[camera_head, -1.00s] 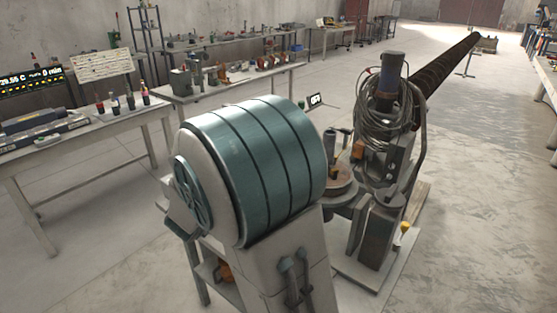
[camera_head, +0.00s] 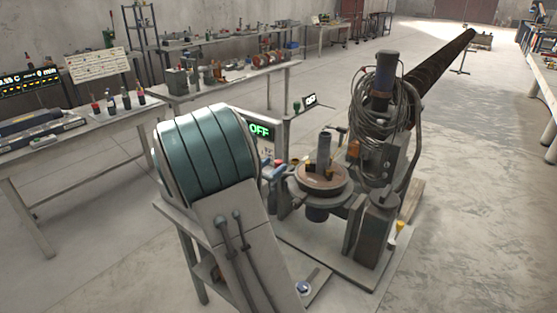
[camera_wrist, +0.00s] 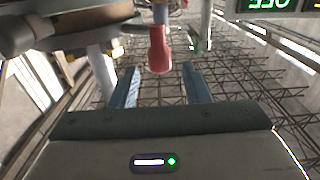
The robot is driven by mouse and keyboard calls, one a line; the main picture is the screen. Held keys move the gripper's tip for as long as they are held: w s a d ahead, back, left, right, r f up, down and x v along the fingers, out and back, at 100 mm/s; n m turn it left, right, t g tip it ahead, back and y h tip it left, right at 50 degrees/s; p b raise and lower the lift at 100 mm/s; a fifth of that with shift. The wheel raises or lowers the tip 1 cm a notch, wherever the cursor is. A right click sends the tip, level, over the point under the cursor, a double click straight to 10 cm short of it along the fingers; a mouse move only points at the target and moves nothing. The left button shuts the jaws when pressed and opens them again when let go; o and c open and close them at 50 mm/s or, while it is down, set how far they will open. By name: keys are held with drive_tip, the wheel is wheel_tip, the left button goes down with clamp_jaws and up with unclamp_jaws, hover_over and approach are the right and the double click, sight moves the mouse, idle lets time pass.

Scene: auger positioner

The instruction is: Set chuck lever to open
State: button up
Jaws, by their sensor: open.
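In the wrist view my gripper (camera_wrist: 160,78) is open, with its two blue fingers spread apart. A red-capped lever handle (camera_wrist: 159,50) hangs between and just beyond the fingertips; no contact is visible. I cannot tell for sure that it is the chuck lever. The positioner's round chuck table (camera_head: 322,180) stands right of my arm in the head view, with an upright grey cylinder (camera_head: 324,150) at its centre. The round machine part fills the upper left of the wrist view (camera_wrist: 75,25). My gripper is hidden behind my arm in the head view.
A panel with a green OFF display (camera_head: 259,131) stands behind the chuck. A column with coiled cable (camera_head: 384,110) and a long auger (camera_head: 440,68) lie to the right. Worktables (camera_head: 215,88) stand behind left. Wire mesh (camera_wrist: 160,92) lies under the gripper. Floor at right is clear.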

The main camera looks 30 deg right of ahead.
sight(276, 164)
drive_tip(key=shift+x, duration=1.8)
